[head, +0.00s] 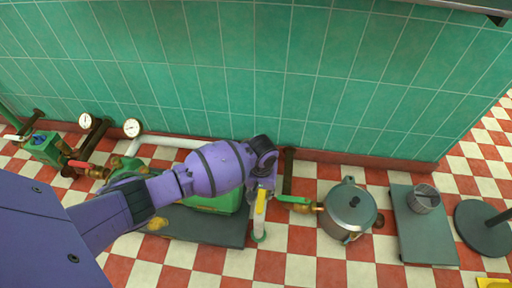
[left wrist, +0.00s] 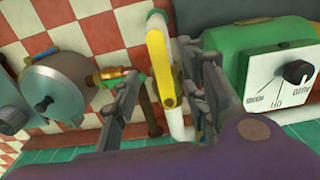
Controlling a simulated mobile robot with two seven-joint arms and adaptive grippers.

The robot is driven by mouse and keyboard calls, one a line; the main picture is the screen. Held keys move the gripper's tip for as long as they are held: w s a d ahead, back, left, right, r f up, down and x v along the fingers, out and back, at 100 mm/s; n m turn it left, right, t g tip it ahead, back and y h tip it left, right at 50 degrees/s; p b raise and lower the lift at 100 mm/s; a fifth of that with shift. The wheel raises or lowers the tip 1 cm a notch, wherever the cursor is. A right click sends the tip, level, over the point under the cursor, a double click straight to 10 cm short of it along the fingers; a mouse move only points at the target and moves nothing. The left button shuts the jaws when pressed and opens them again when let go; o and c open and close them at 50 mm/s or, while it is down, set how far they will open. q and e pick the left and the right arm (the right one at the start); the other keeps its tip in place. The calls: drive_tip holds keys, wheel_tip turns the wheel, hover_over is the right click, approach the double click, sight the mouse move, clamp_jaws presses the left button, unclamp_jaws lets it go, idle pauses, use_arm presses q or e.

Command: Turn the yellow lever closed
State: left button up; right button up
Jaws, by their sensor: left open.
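The yellow lever (head: 260,203) sits on top of a pale upright pipe (head: 259,228), right of the green machine. In the left wrist view the lever (left wrist: 158,62) is a long yellow bar with a rounded end. My left gripper (head: 266,184) is over the lever, reaching in from the left. In the left wrist view its fingers (left wrist: 163,88) are spread, one on each side of the lever. I cannot tell whether either finger touches it. My arm hides part of the machine and pipework. My right gripper is not in view.
The green machine (head: 214,204) stands on a dark slab (head: 200,233); its dial panel (left wrist: 285,85) shows in the wrist view. A metal pot (head: 345,222) stands right, near a brass-ended green pipe (head: 292,200). A grey plate (head: 432,250) holds a cup. Gauges and a tiled wall stand behind.

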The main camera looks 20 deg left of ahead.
sight(261, 202)
use_arm(q)
wheel_tip(261, 202, down, 6)
drive_tip(key=shift+w+d+b, duration=0.1)
drive_tip(key=shift+b, duration=1.1)
drive_tip(key=shift+c, duration=0.5)
clamp_jaws()
